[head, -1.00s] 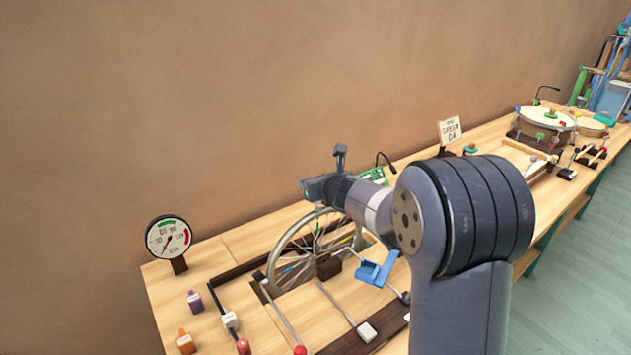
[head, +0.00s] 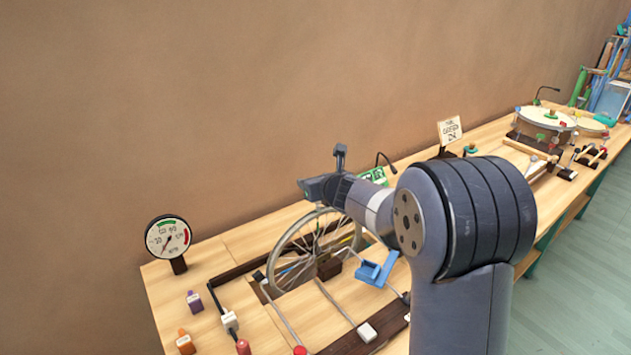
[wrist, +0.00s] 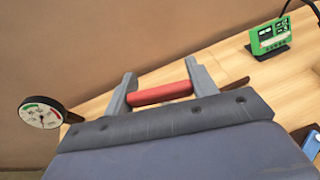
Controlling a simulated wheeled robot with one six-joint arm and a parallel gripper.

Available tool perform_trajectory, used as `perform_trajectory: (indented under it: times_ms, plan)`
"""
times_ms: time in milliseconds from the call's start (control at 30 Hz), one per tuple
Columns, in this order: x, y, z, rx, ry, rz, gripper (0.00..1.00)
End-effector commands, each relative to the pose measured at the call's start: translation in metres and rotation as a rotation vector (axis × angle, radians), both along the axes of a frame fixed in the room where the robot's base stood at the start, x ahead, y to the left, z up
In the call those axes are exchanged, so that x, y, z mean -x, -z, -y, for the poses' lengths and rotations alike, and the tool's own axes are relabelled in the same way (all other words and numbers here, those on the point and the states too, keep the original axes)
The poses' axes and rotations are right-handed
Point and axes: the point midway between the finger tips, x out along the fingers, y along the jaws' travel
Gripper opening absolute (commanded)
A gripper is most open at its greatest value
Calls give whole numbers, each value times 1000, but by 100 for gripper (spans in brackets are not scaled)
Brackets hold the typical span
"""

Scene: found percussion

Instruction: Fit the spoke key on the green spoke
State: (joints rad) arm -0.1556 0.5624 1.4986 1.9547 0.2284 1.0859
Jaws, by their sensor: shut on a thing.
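In the wrist view my gripper (wrist: 160,88) is shut on a red bar-shaped piece, which looks like the spoke key (wrist: 160,93). The key lies crosswise between the two grey fingers. In the head view my wrist is above the spoked wheel (head: 275,257); my fingers and the key cannot be made out there. The wheel stands upright in a slot in the bench. A few spokes are coloured, but they are thin and partly behind my arm, so I cannot point surely to the green spoke. The wheel does not show in the wrist view.
A round dial gauge (head: 168,239) stands at the bench's left. A green box with a display (wrist: 270,36) is behind the wheel. A sign card (head: 450,130) and a drum (head: 545,121) stand farther right.

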Motion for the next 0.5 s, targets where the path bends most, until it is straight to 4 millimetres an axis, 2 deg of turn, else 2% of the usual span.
perform_trajectory:
  times_ms: [500]
  plan:
    - [0, 13, 0, 0, 0, 1, 31]
